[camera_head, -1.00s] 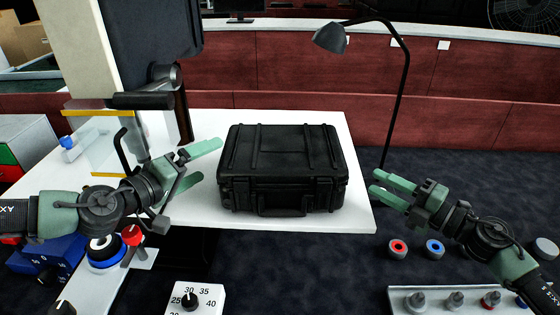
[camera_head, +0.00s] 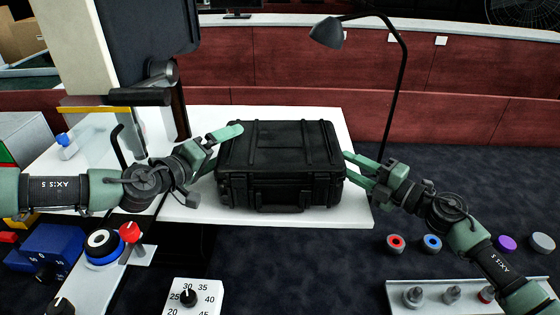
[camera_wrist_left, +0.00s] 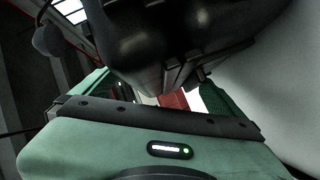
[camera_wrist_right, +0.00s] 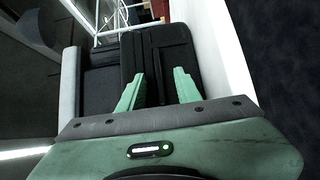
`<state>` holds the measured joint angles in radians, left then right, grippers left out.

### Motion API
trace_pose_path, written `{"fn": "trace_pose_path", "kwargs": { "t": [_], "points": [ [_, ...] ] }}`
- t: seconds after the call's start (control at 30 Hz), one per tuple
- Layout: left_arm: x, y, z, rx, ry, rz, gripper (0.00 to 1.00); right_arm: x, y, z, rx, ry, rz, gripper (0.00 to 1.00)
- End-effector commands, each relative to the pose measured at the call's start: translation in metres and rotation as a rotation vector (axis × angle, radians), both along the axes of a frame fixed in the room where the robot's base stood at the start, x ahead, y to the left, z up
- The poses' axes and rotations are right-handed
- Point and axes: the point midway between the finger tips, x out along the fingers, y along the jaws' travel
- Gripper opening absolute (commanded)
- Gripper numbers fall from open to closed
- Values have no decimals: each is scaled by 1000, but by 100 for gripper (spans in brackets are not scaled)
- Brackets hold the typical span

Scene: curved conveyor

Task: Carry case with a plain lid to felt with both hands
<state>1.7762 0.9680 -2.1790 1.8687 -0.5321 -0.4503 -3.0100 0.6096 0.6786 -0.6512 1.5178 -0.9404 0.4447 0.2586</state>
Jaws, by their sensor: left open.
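A black case (camera_head: 280,160) with a ribbed lid and no visible label lies closed on the white table (camera_head: 300,219), its handle facing me. My left gripper (camera_head: 214,150) is open at the case's left side, with one finger by the lid's upper left edge and the other partly hidden. The left wrist view shows the dark case (camera_wrist_left: 170,35) close up between the fingers. My right gripper (camera_head: 351,167) is open, its fingertips at the case's right side. In the right wrist view the case (camera_wrist_right: 160,50) lies just beyond the spread fingers. I cannot make out any felt.
A black lamp (camera_head: 400,85) stands behind the table's right side. A dial box (camera_head: 193,297) and a red-knobbed control (camera_head: 130,232) are in front. Colored rings (camera_head: 396,243) and a panel with knobs (camera_head: 450,296) are at right. A red counter (camera_head: 300,65) runs behind.

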Motion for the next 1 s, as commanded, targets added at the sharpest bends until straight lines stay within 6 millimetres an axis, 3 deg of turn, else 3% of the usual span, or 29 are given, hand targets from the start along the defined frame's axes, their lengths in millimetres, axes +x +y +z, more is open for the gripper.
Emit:
{"fn": "trace_pose_path", "kwargs": {
  "t": [0.2,0.3,0.5,1.0],
  "points": [
    [0,0,0,0,0,0,97,0,0,0,0,0,0,31],
    [0,0,0,0,0,0,69,0,0,0,0,0,0,3],
    [-1,0,-1,1,2,-1,14,0,0,0,0,0,0,0],
    [-2,-1,-3,5,5,-6,13,0,0,0,0,0,1,0]
  ]
}}
